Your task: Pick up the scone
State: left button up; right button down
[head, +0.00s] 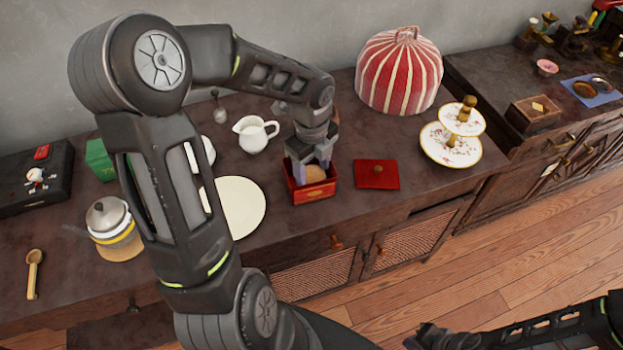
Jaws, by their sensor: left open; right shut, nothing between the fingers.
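A small red box (317,194) stands open on the dark counter. A tan rounded thing, which looks like the scone (318,190), lies inside it, partly hidden by the box wall and my gripper. My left gripper (312,172) points down into the box from above, with its fingers apart around or just above the scone; I cannot tell whether they touch it. My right gripper (424,338) is shut and empty, low at the bottom right, over the floor and away from the counter.
A flat red lid (377,173) lies right of the box. A cream plate (240,207) is on the left and a white jug (254,134) behind. A striped red cosy (398,72) and a tiered cake stand (452,145) stand to the right. My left arm hides part of the counter.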

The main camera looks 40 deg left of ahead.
aim_at(312, 175)
pick_arm(q)
jog(key=shift+s+f, duration=0.7)
jog(key=shift+f, duration=0.35)
jog(key=c, duration=1.2)
jog(key=r, duration=0.6)
jog(key=w+r, duration=0.1)
jog(key=r, duration=0.3)
jog(key=shift+r+p, duration=0.1)
jog(key=shift+p, duration=0.2)
grip_shut()
jog(key=shift+w, duration=0.1)
jog(key=shift+c, duration=1.7)
grip_release()
